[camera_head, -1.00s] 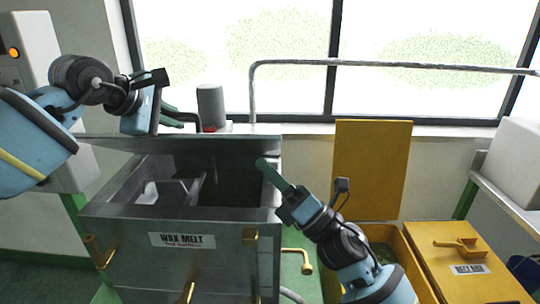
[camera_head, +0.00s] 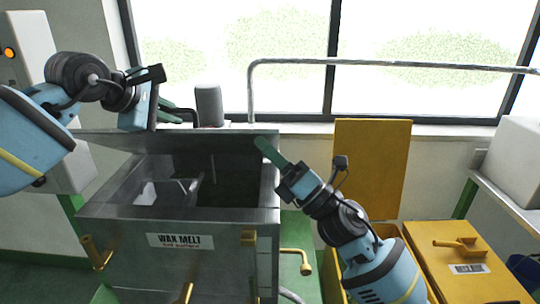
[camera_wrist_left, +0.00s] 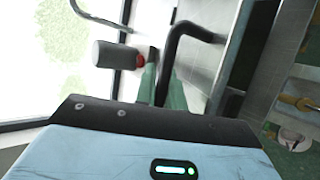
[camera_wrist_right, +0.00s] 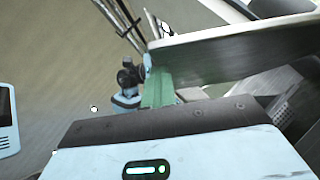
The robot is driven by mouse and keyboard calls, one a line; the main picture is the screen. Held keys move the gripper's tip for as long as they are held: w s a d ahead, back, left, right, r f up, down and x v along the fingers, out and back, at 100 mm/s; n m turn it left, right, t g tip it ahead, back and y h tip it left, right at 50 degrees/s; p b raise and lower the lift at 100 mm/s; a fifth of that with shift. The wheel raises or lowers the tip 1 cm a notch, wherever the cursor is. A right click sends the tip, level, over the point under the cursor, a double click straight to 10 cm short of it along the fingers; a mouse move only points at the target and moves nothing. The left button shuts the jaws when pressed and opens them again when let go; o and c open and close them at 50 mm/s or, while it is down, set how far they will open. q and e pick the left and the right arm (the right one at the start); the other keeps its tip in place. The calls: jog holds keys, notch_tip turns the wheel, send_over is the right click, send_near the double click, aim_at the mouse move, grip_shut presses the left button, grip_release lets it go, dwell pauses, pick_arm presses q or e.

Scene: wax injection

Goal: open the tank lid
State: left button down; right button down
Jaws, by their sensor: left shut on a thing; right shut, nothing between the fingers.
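The wax melt tank (camera_head: 180,240) stands at the left front, its top open onto a dark inside with grey metal parts. Its grey lid (camera_head: 215,142) is raised at the back of the tank, near upright. My left gripper (camera_head: 176,110) is shut on the lid's black bar handle (camera_head: 192,113); the handle also shows between the green fingers in the left wrist view (camera_wrist_left: 178,45). My right gripper (camera_head: 264,146) is shut and empty, its green fingertips at the lid's right edge. The right wrist view shows the lid (camera_wrist_right: 230,50) beside these fingers; I cannot tell whether they touch.
A grey cylinder with a red base (camera_head: 209,105) stands behind the lid by the window. A metal rail (camera_head: 390,65) runs along the window. To the right are a raised yellow panel (camera_head: 370,170) and a yellow box lid with a handle (camera_head: 475,270).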

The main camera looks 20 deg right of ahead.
pick_arm(q)
jog(key=shift+s+d+f+g, duration=0.25)
jog(key=shift+s+f+g, duration=0.1)
jog(key=shift+f, duration=0.25)
pick_arm(e)
jog(key=shift+w+d+r+t, duration=0.2)
jog(key=shift+d+r+t, duration=0.2)
jog(key=shift+r, duration=0.1)
pick_arm(q)
jog(key=c, duration=1.5)
grip_release()
jog(key=shift+a, duration=0.15)
pick_arm(e)
jog(key=shift+a, duration=0.15)
pick_arm(q)
jog(key=v, duration=1.2)
jog(key=shift+r, duration=0.25)
pick_arm(e)
jog(key=shift+s+a+f, duration=0.1)
jog(key=shift+s+a, duration=0.05)
jog(key=shift+a, duration=0.05)
pick_arm(q)
jog(key=shift+s, duration=0.1)
